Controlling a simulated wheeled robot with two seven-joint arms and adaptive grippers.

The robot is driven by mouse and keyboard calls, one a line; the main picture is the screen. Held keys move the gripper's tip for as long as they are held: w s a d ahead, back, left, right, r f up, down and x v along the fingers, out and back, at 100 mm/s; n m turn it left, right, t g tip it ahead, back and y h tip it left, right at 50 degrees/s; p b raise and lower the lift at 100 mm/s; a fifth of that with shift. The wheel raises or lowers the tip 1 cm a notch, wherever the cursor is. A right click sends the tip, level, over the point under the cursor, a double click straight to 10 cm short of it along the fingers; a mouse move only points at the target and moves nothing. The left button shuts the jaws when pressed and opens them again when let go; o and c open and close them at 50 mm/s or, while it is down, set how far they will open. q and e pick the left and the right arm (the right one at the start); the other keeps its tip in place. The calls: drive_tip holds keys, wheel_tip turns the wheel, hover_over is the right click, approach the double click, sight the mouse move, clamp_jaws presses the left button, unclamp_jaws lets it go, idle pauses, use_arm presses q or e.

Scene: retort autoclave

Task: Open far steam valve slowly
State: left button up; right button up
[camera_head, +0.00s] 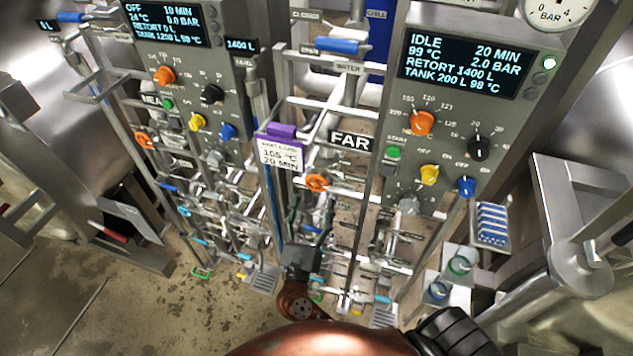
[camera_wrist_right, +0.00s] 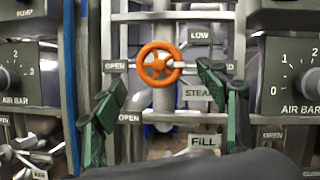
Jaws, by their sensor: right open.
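The far steam valve has an orange handwheel (camera_head: 316,182), below the FAR sign (camera_head: 350,140) in the head view. In the right wrist view the same orange handwheel (camera_wrist_right: 160,64) is near the top middle, beside a STEAM label (camera_wrist_right: 198,93). My right gripper (camera_head: 309,207) is just below the wheel in the head view. Its dark green fingers (camera_wrist_right: 163,97) are spread apart in the wrist view, with the wheel between and beyond them. I see no contact with the wheel. My left gripper is not in view.
A white card (camera_head: 281,154) reading 105 °C, 20 MIN hangs left of the FAR sign. Pipes and rails crowd around the wheel. Another orange handwheel (camera_head: 145,140) belongs to the near station. A FILL label (camera_wrist_right: 204,142) sits lower.

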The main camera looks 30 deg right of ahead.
sight(316, 186)
drive_tip(key=p+x, duration=0.1)
drive_tip(key=x, duration=0.4)
drive_tip(key=shift+w+d+r, duration=0.1)
drive_tip(key=shift+w+r, duration=0.05)
drive_tip(key=shift+w, duration=0.05)
drive_tip(key=shift+w+d+r+p, duration=0.15)
drive_tip(key=shift+w+d+p, duration=0.2)
drive_tip(key=shift+w+d, duration=0.15)
drive_tip(key=shift+c, duration=0.3)
drive_tip(key=c, duration=1.1)
